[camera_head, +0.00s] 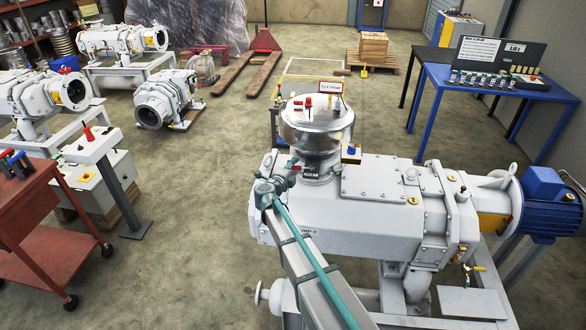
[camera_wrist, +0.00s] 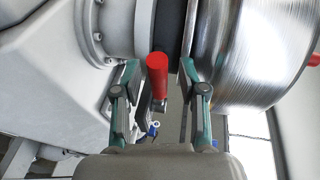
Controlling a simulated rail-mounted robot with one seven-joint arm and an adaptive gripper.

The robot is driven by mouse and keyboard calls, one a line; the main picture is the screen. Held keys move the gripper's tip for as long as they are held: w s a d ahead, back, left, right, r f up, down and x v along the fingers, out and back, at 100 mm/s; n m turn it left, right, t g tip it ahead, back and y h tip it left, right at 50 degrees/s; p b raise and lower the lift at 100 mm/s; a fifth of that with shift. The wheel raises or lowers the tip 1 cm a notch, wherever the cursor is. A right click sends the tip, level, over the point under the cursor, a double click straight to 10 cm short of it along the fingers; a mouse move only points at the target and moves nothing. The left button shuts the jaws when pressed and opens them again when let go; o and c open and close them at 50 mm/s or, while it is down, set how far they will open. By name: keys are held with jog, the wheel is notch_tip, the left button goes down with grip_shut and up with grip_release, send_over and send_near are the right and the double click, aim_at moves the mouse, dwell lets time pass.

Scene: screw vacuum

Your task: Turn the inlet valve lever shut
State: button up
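The inlet valve lever has a red grip (camera_wrist: 157,76), seen in the wrist view in front of a dark ring between the pale pump body and the shiny metal drum. In the head view a small red spot of the lever (camera_head: 294,163) shows at the foot of the drum (camera_head: 318,128). My gripper (camera_wrist: 158,90) is open, with one green-edged finger on each side of the red grip and a gap visible on both sides. In the head view my gripper (camera_head: 284,178) is beside the valve neck, and my arm hides part of the pump there.
The grey pump body (camera_head: 375,205) with its blue motor (camera_head: 550,188) extends to the right. A red cart (camera_head: 40,205) and a white control pedestal (camera_head: 95,147) stand left. A blue table (camera_head: 495,86) is at back right. Open floor lies left of my arm.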

jog(key=v, duration=1.2)
